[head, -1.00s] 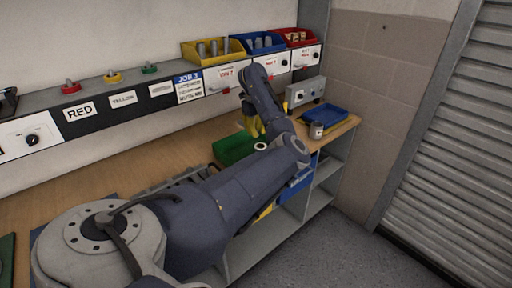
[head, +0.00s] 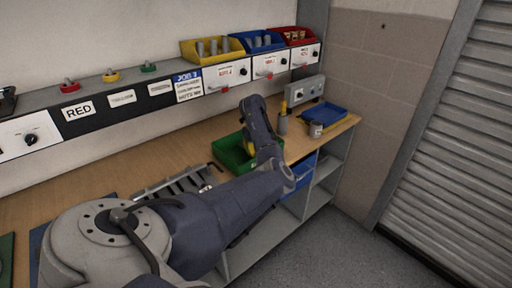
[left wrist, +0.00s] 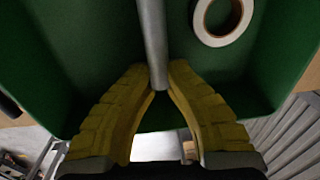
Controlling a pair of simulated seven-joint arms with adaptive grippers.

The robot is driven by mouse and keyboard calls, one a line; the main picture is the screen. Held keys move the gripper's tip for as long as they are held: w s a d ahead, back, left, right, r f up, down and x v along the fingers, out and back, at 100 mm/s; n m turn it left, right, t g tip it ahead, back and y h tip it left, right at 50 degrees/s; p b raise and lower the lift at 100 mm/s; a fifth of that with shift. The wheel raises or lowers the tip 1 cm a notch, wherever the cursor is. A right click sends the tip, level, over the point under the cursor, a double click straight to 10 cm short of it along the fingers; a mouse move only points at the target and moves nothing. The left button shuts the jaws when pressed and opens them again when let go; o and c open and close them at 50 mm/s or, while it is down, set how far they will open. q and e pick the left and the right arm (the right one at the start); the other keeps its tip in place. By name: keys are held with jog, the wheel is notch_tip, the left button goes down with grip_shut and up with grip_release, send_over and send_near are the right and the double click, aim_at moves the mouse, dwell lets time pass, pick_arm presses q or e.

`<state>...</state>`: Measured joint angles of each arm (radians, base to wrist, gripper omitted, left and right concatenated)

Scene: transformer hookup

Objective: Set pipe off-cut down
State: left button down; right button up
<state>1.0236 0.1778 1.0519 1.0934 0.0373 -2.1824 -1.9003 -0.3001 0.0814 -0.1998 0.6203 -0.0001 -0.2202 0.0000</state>
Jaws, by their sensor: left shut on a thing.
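The pipe off-cut (left wrist: 152,35) is a plain grey tube. In the left wrist view it runs up from between the yellow fingers of my left gripper (left wrist: 160,82), which is shut on its lower end. The pipe lies over the inside of the green bin (left wrist: 85,45); I cannot tell whether it touches the bin floor. The bin also shows in the head view on the wooden bench (head: 228,150). My right gripper is not in view.
A white tape roll (left wrist: 222,42) lies in the bin beside the pipe. A grey rack (head: 172,186) stands left of the bin. To the right are a grey holder with a yellow top (head: 283,124), a small can (head: 316,131) and a blue tray (head: 328,114).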

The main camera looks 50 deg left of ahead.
pick_arm(q)
jog(key=shift+f, duration=0.75)
jog(key=shift+f, duration=0.1)
jog(key=c, duration=1.4)
grip_release()
jog(key=r, duration=1.2)
jog(key=shift+s+r, duration=0.1)
jog(key=shift+s, duration=0.3)
